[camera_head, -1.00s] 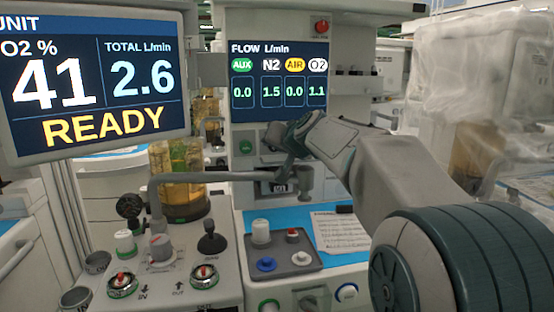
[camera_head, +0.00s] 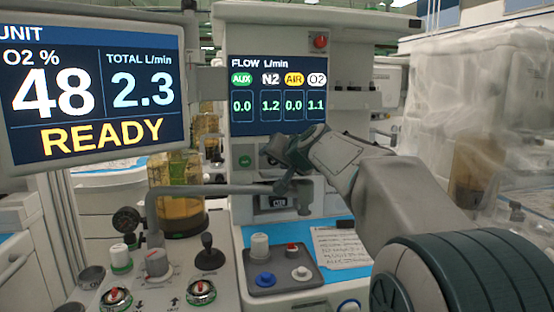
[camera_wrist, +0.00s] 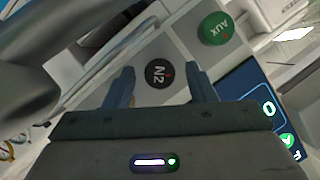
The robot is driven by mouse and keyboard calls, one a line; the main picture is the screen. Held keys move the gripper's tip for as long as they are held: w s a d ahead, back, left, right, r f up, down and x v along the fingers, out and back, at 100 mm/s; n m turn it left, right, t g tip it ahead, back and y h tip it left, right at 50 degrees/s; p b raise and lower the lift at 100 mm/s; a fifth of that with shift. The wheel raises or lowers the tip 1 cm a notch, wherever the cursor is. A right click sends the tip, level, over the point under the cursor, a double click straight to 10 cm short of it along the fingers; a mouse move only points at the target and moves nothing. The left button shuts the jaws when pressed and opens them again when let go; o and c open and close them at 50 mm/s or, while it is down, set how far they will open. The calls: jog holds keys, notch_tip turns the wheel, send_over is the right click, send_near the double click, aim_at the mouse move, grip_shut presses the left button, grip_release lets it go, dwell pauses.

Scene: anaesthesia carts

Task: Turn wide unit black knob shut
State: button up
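The black knob marked N2 (camera_wrist: 158,73) is on the pale panel of the unit, in the wrist view. My gripper (camera_wrist: 160,86) has one finger on each side of it. A gap shows between each finger and the knob, so the gripper looks open around it; I cannot tell contact for sure. In the head view my gripper (camera_head: 275,152) is at the panel below the flow display (camera_head: 278,90), and the knob is hidden there. The flow display reads N2 1.2, AIR 0.0, O2 1.1.
A green AUX knob (camera_wrist: 216,28) is close by on the same panel. A grey boom (camera_head: 215,190) crosses in front of the unit, left of my gripper. A monitor (camera_head: 92,80) hangs at left. Below are a blue-topped shelf and a grey tray (camera_head: 283,279) with knobs.

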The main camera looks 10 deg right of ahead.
jog(key=shift+s, duration=0.1)
jog(key=v, duration=1.3)
jog(key=shift+s, duration=0.3)
jog(key=shift+w+r+p, duration=0.1)
jog(key=shift+r+p, duration=0.05)
jog(key=shift+p, duration=0.25)
